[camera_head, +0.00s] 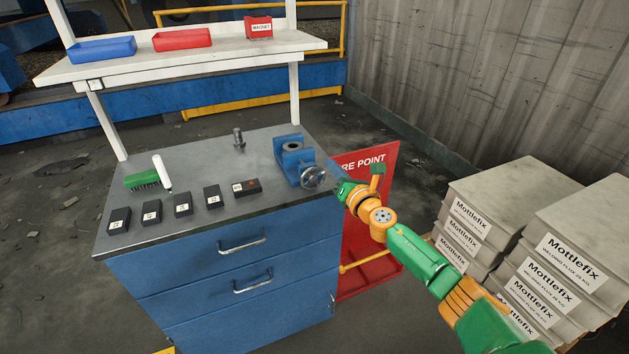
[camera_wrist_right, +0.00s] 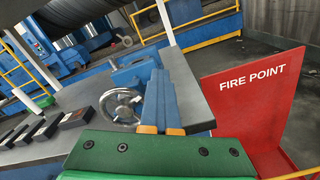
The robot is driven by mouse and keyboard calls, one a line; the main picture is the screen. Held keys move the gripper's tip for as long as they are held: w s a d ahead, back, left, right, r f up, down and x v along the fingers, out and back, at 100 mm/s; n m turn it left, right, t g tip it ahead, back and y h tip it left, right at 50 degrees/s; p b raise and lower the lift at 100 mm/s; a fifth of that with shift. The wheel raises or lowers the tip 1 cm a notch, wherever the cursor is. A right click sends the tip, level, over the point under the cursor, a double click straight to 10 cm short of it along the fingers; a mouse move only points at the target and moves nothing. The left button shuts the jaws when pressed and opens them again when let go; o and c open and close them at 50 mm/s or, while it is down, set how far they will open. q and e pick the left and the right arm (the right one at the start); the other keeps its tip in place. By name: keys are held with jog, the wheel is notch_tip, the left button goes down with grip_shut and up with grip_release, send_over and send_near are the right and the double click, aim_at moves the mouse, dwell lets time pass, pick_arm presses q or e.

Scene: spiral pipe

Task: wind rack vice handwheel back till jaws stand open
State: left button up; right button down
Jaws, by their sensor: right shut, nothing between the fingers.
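The blue rack vice (camera_head: 290,168) sits at the right end of the grey bench top, with a dark round part (camera_head: 292,147) at its jaws. How far the jaws stand apart is hard to tell. Its silver handwheel (camera_head: 313,177) faces the bench's front right. My right gripper (camera_head: 332,168) is shut and empty, just right of the vice. In the right wrist view the blue fingers (camera_wrist_right: 159,78) lie together, right of the handwheel (camera_wrist_right: 122,106) and overlapping part of the vice (camera_wrist_right: 137,73). Contact with the wheel cannot be made out. My left gripper is out of view.
Several black blocks (camera_head: 182,204), a green brush (camera_head: 142,180) and a white marker (camera_head: 161,172) lie on the bench. A metal fitting (camera_head: 239,139) stands behind.

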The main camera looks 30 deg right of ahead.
jog(key=r+n+p, duration=0.1)
jog(key=a+r+n+p, duration=0.1)
jog(key=n+p, duration=0.1)
jog(key=shift+r, duration=0.3)
jog(key=shift+a+n, duration=0.1)
jog(key=shift+n, duration=0.7)
jog(key=shift+f, duration=0.25)
grip_release()
